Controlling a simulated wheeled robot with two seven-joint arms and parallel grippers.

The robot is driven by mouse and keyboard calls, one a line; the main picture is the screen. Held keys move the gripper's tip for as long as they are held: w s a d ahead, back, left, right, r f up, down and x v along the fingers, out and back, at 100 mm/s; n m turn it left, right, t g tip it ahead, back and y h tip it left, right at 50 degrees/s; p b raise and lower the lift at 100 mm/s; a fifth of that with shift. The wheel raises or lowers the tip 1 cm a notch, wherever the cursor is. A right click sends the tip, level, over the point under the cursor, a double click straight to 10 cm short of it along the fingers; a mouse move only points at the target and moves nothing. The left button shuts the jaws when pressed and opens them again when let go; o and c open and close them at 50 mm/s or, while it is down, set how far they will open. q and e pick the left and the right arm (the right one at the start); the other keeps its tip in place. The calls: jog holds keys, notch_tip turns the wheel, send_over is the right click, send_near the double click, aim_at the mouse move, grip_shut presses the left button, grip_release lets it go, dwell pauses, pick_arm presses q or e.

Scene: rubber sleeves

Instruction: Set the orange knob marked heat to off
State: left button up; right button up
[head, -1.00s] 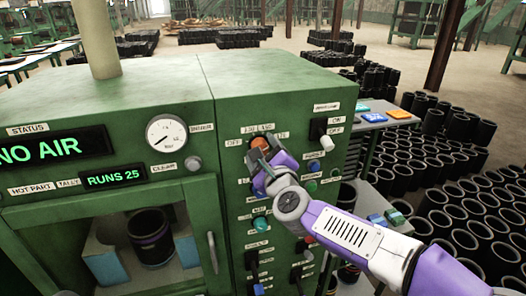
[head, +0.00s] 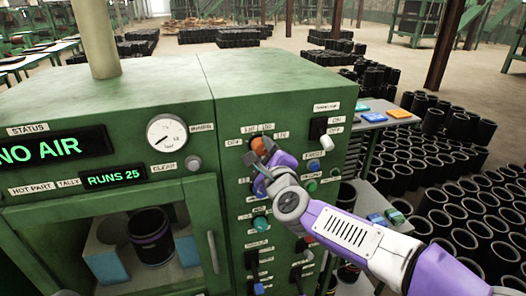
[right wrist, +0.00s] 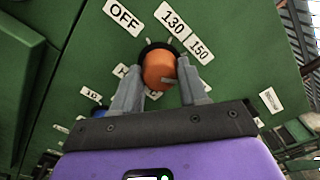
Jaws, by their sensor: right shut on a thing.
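The orange knob (head: 259,145) is on the upper part of the green control panel; it also shows in the right wrist view (right wrist: 158,68). My right gripper (head: 262,156) is at the knob, and in the wrist view its two grey fingers (right wrist: 160,76) are shut on the knob's sides. The labels OFF (right wrist: 122,17), 130 (right wrist: 172,20) and 150 (right wrist: 199,48) stand around the knob. The OFF label is up and left of it. I cannot clearly tell which label the knob points at. The fingers hide part of the lower labels. My left gripper is out of view.
A black-and-white switch (head: 318,130) is right of the knob. Several buttons and levers sit below, near my right arm, with a teal button (head: 261,222) among them. A pressure gauge (head: 167,133) and the NO AIR display (head: 52,150) are on the left.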

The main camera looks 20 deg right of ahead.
jog(key=n+p, duration=0.1)
jog(key=n, duration=0.5)
jog(key=n+p, duration=0.2)
jog(key=n, duration=0.4)
jog(key=shift+n, duration=0.4)
jog(key=n+p, duration=0.2)
jog(key=n, duration=0.4)
jog(key=shift+r, duration=0.1)
jog(key=n+p, duration=0.2)
jog(key=n, duration=0.4)
jog(key=shift+n+p, duration=0.3)
jog(key=o, duration=1)
jog(key=shift+o, duration=0.2)
